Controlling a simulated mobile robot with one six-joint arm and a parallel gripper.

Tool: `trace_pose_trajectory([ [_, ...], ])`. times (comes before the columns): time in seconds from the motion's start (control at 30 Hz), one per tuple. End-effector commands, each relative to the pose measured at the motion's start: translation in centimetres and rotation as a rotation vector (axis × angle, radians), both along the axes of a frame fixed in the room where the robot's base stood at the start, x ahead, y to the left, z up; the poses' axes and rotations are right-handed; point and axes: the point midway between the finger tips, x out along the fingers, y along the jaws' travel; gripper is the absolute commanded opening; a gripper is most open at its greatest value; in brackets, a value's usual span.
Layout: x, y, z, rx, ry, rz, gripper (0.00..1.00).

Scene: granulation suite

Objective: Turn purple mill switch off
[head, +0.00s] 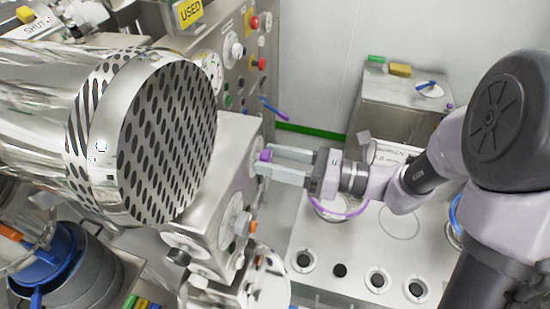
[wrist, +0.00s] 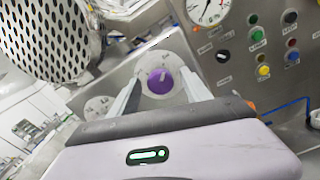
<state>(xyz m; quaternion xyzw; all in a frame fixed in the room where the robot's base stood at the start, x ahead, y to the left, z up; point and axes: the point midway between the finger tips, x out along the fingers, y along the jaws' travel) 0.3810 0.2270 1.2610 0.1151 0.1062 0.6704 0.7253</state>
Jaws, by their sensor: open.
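The purple mill switch (wrist: 160,81) is a round knob with a pale pointer line on a light round plate, set in a metal panel. In the wrist view it sits between the two fingers of my gripper (wrist: 160,90), which is open. The pointer line is near upright in that view, tilted slightly right. In the head view the purple knob (head: 265,156) shows at the tips of my gripper (head: 262,160), partly hidden by the fingers. I cannot tell whether the fingers touch it.
A large perforated steel drum (head: 170,135) stands left of the switch. A control panel (head: 240,65) with gauges and coloured buttons is behind it. A white dial (head: 243,223) is on the same housing, nearer. A bench (head: 340,250) with several round ports lies below my arm.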

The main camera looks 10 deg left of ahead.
Motion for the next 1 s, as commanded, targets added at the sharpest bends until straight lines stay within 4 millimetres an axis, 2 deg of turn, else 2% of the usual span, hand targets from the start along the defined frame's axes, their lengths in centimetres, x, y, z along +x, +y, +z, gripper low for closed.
trace_pose_trajectory([
  [0.07,0.00,-0.02,0.00,0.000,0.000,0.000,0.56],
  [0.3,0.00,-0.04,0.00,0.000,0.000,0.000,0.09],
  [0.37,0.00,-0.04,0.00,0.000,0.000,0.000,0.00],
  [0.67,-0.02,-0.05,-0.16,-0.003,-0.039,0.000,0.00],
  [1.0,-0.04,-0.05,-0.48,-0.022,-0.278,0.000,0.00],
])
